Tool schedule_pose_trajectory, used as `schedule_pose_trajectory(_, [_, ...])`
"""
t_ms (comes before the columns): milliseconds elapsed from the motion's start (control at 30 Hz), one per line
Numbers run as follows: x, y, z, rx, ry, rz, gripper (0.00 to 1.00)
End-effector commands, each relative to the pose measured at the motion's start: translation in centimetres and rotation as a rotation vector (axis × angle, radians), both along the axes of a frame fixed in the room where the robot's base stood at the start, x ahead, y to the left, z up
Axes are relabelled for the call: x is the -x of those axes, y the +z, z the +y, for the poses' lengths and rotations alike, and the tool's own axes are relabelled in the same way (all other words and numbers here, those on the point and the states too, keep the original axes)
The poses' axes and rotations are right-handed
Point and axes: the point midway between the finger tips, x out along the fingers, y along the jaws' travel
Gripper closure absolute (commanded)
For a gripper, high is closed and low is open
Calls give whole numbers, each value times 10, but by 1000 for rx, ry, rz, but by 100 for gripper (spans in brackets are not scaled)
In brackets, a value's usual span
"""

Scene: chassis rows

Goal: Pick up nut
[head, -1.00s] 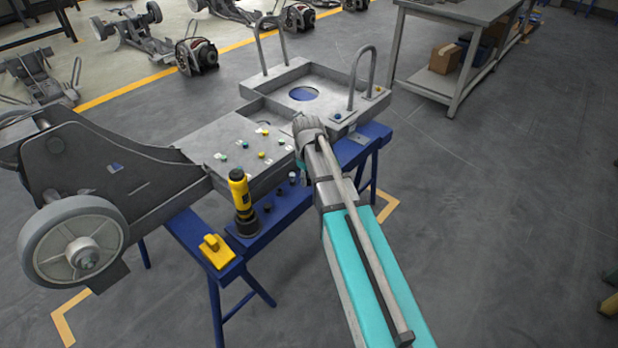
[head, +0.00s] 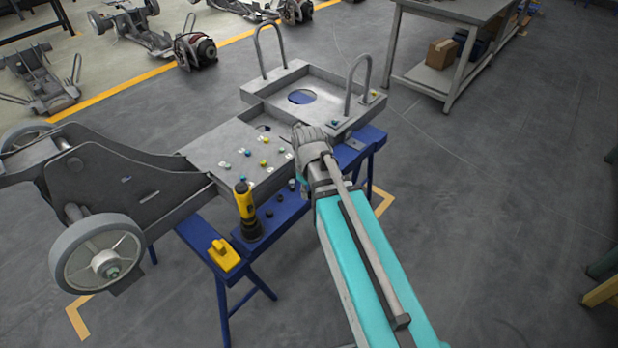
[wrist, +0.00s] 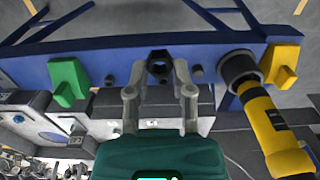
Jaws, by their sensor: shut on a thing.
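In the wrist view my gripper (wrist: 158,80) has its two grey fingers on either side of a dark hexagonal nut (wrist: 160,66) and is shut on it. The nut shows at the blue beam (wrist: 225,48); whether it still touches the beam I cannot tell. In the head view my wrist hides the fingertips and this nut, at the near side of the grey chassis (head: 215,150). Small dark round pieces (head: 278,199) sit on the blue beam next to the drill.
A yellow and black drill (head: 246,212) stands upright on the beam, right of my gripper in the wrist view. A yellow block (head: 224,254) and a green block (wrist: 68,82) sit on the beam. Two tall hoop handles (head: 359,88) rise from the chassis.

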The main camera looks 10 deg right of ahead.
Motion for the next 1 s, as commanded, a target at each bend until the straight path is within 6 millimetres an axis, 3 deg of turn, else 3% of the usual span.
schedule_pose_trajectory(100, [16,8,2,0,0,0,100])
schedule_pose_trajectory(300, [26,12,4,0,0,0,100])
schedule_pose_trajectory(1000, [27,12,4,0,-1,0,100])
